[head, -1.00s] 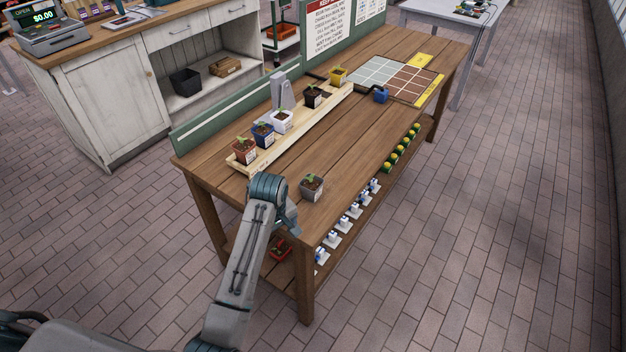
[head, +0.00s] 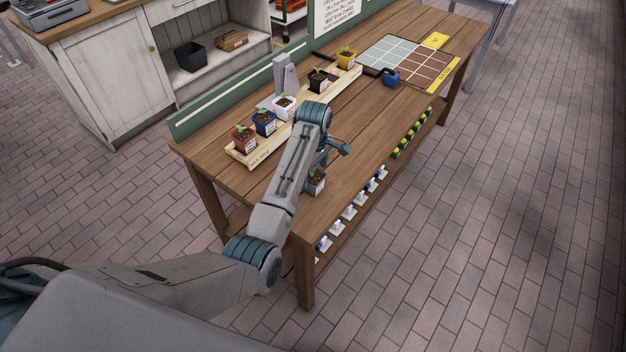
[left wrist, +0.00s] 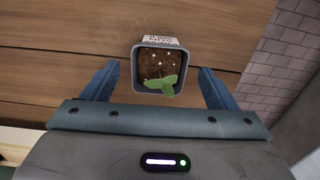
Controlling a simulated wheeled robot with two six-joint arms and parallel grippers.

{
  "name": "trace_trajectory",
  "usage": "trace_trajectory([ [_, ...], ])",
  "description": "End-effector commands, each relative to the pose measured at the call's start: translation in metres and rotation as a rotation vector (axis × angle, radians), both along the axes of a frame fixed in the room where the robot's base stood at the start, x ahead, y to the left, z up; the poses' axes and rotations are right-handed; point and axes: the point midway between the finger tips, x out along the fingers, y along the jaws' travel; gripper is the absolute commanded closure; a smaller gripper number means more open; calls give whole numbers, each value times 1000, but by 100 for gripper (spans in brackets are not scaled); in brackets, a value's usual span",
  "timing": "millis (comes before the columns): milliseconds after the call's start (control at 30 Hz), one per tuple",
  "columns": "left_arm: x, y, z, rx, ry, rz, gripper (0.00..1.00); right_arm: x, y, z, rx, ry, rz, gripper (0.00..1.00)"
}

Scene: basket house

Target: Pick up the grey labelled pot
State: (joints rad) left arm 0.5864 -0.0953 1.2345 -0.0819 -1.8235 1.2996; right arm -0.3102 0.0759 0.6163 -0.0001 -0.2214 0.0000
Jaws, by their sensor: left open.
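The grey labelled pot (head: 318,184) stands on the wooden table near its front edge, partly hidden by my left arm in the head view. In the left wrist view the pot (left wrist: 151,66) shows from above, with dark soil, a green seedling and a white label on its far side. My left gripper (head: 334,154) is open above the pot. In the left wrist view the fingers of the gripper (left wrist: 159,70) appear on either side of the pot, with a gap on both sides. My right gripper is not in view.
A wooden tray (head: 258,157) holds several small potted seedlings left of my arm. A blue object (head: 391,78) and a gridded mat (head: 405,58) lie toward the table's far end. A lower shelf carries white-and-blue items and a green-and-yellow row (head: 411,133). The table's front right is clear.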

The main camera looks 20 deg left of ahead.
Motion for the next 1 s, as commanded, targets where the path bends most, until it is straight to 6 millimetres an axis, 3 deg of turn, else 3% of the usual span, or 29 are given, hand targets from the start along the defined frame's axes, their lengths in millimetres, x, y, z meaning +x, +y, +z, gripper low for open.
trace_trajectory([
  [233,0,4,-27,0,3,-1,20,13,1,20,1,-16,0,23],
  [400,0,4,-49,0,1,-1,20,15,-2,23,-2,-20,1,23],
  [667,1,4,-53,-1,-2,-1,20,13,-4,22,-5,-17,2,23],
  [1000,1,4,-53,0,-1,-1,84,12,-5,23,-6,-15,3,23],
])
